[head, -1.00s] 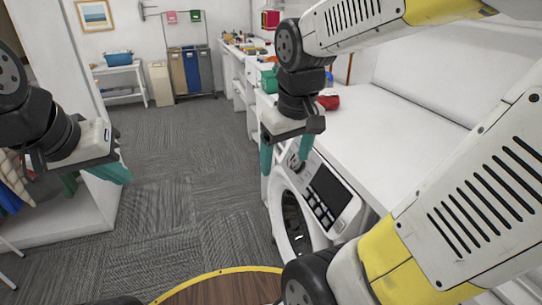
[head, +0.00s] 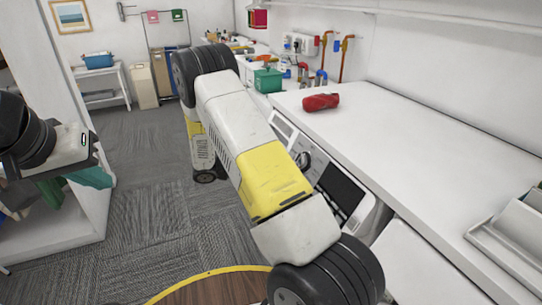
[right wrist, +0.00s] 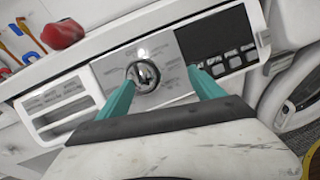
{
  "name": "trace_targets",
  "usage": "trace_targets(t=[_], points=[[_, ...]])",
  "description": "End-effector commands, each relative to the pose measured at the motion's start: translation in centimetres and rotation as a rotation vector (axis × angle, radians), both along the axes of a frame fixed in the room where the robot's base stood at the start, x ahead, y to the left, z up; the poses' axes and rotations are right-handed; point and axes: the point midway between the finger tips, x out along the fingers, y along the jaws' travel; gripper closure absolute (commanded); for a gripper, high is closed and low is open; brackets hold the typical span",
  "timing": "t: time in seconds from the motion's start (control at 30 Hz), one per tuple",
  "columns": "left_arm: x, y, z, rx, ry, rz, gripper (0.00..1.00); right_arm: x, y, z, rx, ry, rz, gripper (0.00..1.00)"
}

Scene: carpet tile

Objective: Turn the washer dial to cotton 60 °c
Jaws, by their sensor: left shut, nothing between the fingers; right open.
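The washer's control panel shows in the right wrist view, with the round silver dial (right wrist: 143,75) in the middle, a dark display with buttons to its right and the detergent drawer to its left. The print around the dial is too small to read. My right gripper (right wrist: 160,80) is open, its two teal fingers pointing at the panel on either side of the dial; I cannot tell whether they touch it. In the head view the dial (head: 303,160) shows just past my right arm, which hides that gripper. My left gripper (head: 95,178) is shut and empty at the left, away from the washer.
A grey tray (head: 510,235) lies at the right. Carpet floor (head: 150,200) is open at the left.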

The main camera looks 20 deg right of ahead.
Motion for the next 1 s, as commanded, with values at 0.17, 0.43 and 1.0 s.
trace_targets(t=[0.17, 0.43, 1.0], points=[[0.0, 0.0, 0.0, 0.0, 0.0, 0.0, 1.0, 2.2, 0.8, -2.5, -0.142, 0.09, 0.116, 0.23], [0.0, 0.0, 0.0, 0.0, 0.0, 0.0, 1.0, 2.9, -0.6, -3.1, -0.182, 0.113, 0.148, 0.23], [0.0, 0.0, 0.0, 0.0, 0.0, 0.0, 1.0, 3.3, -6.8, -3.1, -0.179, 0.111, 0.148, 0.23]])
